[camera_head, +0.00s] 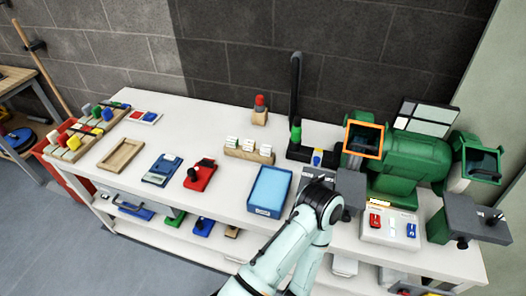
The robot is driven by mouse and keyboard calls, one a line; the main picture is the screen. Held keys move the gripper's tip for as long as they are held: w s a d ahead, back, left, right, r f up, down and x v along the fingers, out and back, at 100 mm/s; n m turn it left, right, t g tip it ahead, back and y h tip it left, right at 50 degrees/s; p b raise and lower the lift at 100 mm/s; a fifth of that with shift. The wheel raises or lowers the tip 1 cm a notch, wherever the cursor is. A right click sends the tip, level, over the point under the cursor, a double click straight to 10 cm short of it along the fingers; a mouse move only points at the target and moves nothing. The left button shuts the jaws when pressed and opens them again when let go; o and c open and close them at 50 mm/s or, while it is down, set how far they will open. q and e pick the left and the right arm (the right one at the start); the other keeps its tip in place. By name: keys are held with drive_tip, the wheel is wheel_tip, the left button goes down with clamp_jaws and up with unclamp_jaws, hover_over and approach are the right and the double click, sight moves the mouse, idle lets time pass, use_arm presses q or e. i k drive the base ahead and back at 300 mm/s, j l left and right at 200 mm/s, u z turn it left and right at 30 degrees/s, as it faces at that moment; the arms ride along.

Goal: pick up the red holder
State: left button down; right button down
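The red holder (200,182) is a flat red block with a dark knob-like piece standing on it. It sits on the white bench top, left of the blue tray and right of a blue holder, with no gripper touching it. One pale green arm of mine (285,250) comes in from the bottom middle, apparently the right arm. Its wrist is over the front of the bench, right of the blue tray and well to the right of the red holder. Its fingers cannot be made out. No other arm shows.
The blue holder (161,170), a wooden tray (121,156) and the blue tray (269,191) stand near the red holder. A wooden block with white pieces (249,151) is behind. A green bench grinder (411,160) fills the right. Bare bench top surrounds the red holder.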

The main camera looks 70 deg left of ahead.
sight(198, 176)
drive_tip(key=u, duration=2.95)
drive_tip(key=i+j, duration=0.1)
drive_tip(key=j, duration=0.15)
drive_tip(key=i+j, duration=0.15)
drive_tip(key=j, duration=0.15)
drive_tip(key=z, duration=0.05)
